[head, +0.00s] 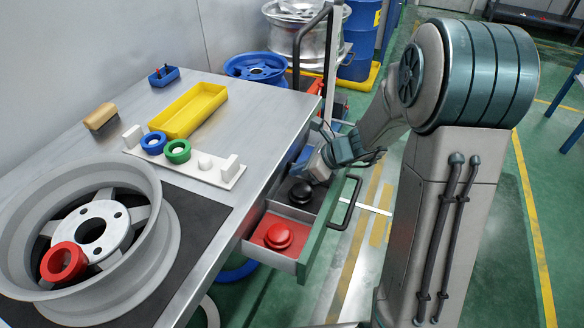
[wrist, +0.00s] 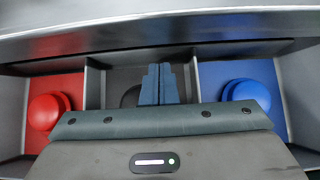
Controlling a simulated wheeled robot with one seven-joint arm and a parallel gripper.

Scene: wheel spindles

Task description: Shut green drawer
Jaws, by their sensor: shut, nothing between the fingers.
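The green drawer (head: 322,229) is pulled out from the right side of the metal table. Its front panel is green with a dark bar handle (head: 346,203). Inside are compartments with a red knob-like piece (head: 278,236), a black one (head: 301,192) and a blue part at the far end. In the wrist view the red piece (wrist: 48,110) is at left and the blue piece (wrist: 245,93) at right. My gripper (wrist: 158,84) is shut and empty, over the middle compartment, where it partly hides the black piece. It is unclear whether it touches anything.
The metal table (head: 262,115) carries a wheel rim (head: 150,245) with a red ring (head: 63,262), a white rack with blue and green rings, a yellow tray (head: 188,110) and a brush (head: 101,118). A trolley and blue barrel stand behind.

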